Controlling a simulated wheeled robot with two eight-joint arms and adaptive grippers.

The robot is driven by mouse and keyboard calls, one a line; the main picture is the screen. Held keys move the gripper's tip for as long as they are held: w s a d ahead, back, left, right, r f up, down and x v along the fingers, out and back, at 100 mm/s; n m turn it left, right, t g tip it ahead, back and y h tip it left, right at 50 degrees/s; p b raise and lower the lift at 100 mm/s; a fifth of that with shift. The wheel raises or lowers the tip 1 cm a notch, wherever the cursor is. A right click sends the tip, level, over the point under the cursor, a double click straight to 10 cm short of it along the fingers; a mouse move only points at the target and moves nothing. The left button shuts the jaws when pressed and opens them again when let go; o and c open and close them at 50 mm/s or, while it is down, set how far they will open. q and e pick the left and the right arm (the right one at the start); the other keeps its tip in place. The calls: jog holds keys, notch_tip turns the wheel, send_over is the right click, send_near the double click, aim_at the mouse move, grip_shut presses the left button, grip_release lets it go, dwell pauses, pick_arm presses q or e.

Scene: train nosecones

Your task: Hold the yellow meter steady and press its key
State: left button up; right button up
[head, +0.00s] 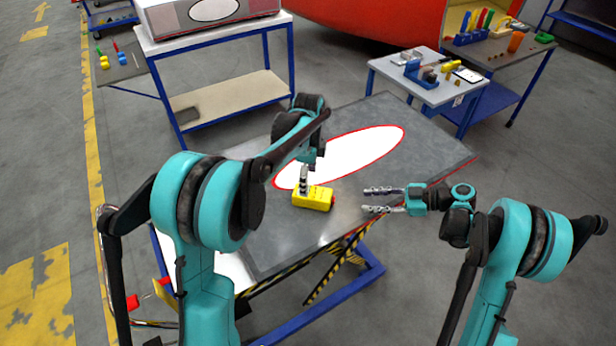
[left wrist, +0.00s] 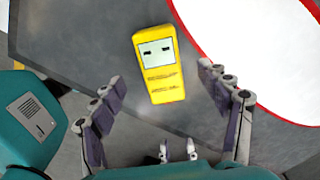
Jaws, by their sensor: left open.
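The yellow meter (head: 318,198) lies on the grey table top, near the red-edged white oval. In the left wrist view, the meter (left wrist: 165,87) shows a pale display with two dark marks and darker lines below it. A small red part shows at its right end in the head view; I cannot tell which part is the key. My left gripper (head: 304,182) is over the meter, pointing down. In the left wrist view its open fingers (left wrist: 161,76) stand apart on either side of the meter. My right gripper (head: 366,200) is open and empty, to the right of the meter.
The grey table top (head: 420,150) is otherwise clear around the white oval (head: 360,146). A small side table (head: 425,92) with tools stands behind right. A white-topped cart (head: 215,38) stands behind left. A workbench (head: 500,50) with coloured parts is at the far right.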

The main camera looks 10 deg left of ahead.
aim_at(312, 197)
pick_arm(q)
notch_tip(312, 197, down, 7)
jog(key=shift+f, duration=0.2)
dwell(0.3)
jog(key=c, duration=1.6)
pick_arm(e)
grip_shut()
